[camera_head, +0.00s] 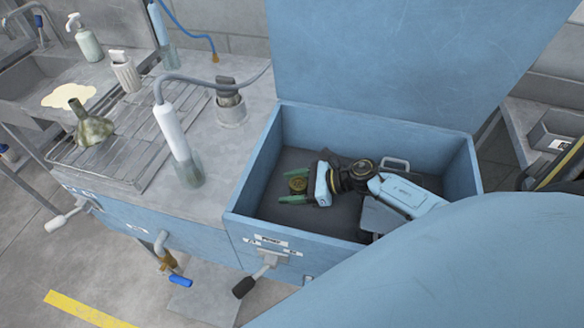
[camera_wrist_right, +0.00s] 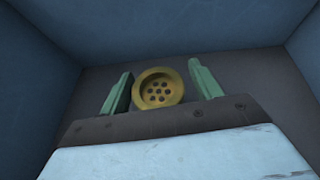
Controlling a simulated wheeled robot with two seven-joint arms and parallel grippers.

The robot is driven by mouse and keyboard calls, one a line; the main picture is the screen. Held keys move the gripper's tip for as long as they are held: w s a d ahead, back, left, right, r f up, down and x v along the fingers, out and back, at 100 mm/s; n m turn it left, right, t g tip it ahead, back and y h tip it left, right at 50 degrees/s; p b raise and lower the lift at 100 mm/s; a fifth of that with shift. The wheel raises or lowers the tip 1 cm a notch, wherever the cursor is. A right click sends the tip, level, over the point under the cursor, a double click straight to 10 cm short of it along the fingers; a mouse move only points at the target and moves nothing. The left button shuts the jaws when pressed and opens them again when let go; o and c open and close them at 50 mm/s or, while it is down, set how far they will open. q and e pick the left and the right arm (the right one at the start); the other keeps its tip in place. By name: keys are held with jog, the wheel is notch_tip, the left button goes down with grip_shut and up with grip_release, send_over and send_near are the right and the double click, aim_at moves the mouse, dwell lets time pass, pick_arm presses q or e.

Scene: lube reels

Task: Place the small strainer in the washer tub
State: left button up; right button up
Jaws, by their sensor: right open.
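The small strainer (camera_head: 298,184) is a round yellow-brass piece with holes in its middle. It lies on the dark floor of the blue washer tub (camera_head: 240,205), near the tub's left side. My right gripper (camera_head: 294,186) is down inside the tub, with its green fingers open on either side of the strainer. In the right wrist view the strainer (camera_wrist_right: 158,88) sits between the two fingers (camera_wrist_right: 160,90), with a gap on each side. The left gripper is not in view.
The tub's lid (camera_head: 390,55) stands raised at the back. A grey wire handle (camera_head: 396,163) and a grey box-like part (camera_head: 382,218) are in the tub. Left of it are a bottle with a hose (camera_head: 172,130), a wire rack (camera_head: 110,150) and a funnel-like green part (camera_head: 93,128).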

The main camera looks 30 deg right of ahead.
jog(key=shift+r, duration=0.25)
jog(key=v, duration=1)
jog(key=shift+s+d, duration=0.25)
jog(key=shift+d, duration=0.05)
jog(key=shift+s+d+r, duration=0.3)
jog(key=shift+s+d, duration=0.05)
jog(key=shift+d, duration=0.05)
